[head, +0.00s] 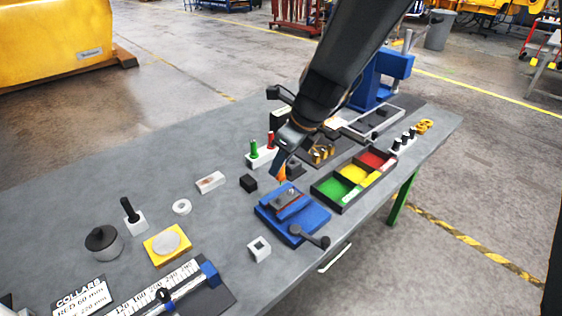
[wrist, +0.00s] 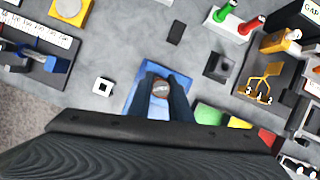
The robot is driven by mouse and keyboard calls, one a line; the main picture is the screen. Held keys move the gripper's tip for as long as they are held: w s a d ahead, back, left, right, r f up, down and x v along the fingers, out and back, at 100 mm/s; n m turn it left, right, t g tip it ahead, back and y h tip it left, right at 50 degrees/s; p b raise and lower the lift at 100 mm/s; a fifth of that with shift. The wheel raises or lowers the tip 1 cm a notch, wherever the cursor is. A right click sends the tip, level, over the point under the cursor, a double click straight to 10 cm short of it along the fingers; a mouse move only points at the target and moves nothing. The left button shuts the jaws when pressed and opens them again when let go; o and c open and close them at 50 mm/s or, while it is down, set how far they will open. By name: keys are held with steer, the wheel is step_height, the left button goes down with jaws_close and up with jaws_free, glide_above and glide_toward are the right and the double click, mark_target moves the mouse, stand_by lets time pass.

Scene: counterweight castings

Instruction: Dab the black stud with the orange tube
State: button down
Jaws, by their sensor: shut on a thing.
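My gripper (head: 283,165) is shut on the orange tube (head: 281,174), which points down above the rear of a blue vise-like fixture (head: 314,214). In the wrist view, my gripper's fingers (wrist: 161,90) close around a round brownish end, with the blue fixture (wrist: 133,100) behind them. I see a gap between tube and fixture in neither view clearly. A thick black peg (head: 127,207) stands upright in a white block at the left. Several black-topped pegs (head: 405,139) stand in a white strip at the right. I cannot tell which is the black stud.
A white rack (head: 262,158) holds a green and a red upright piece behind my gripper. A tray (head: 341,205) with green, yellow and red compartments is right of the fixture. A black block (head: 248,183) and a white square piece (head: 259,249) are close.

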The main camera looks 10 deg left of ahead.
mark_target(284, 176)
steer(key=shift+f+b, duration=1.45)
steer(key=shift+f, duration=0.75)
steer(key=shift+p, duration=0.8)
steer(key=shift+f+b, duration=0.5)
steer(key=shift+f, duration=0.4)
stand_by(2.7)
steer(key=shift+s+r, duration=0.1)
steer(key=shift+r+p, duration=2.1)
steer(key=shift+p, duration=0.2)
steer(key=shift+r, duration=0.9)
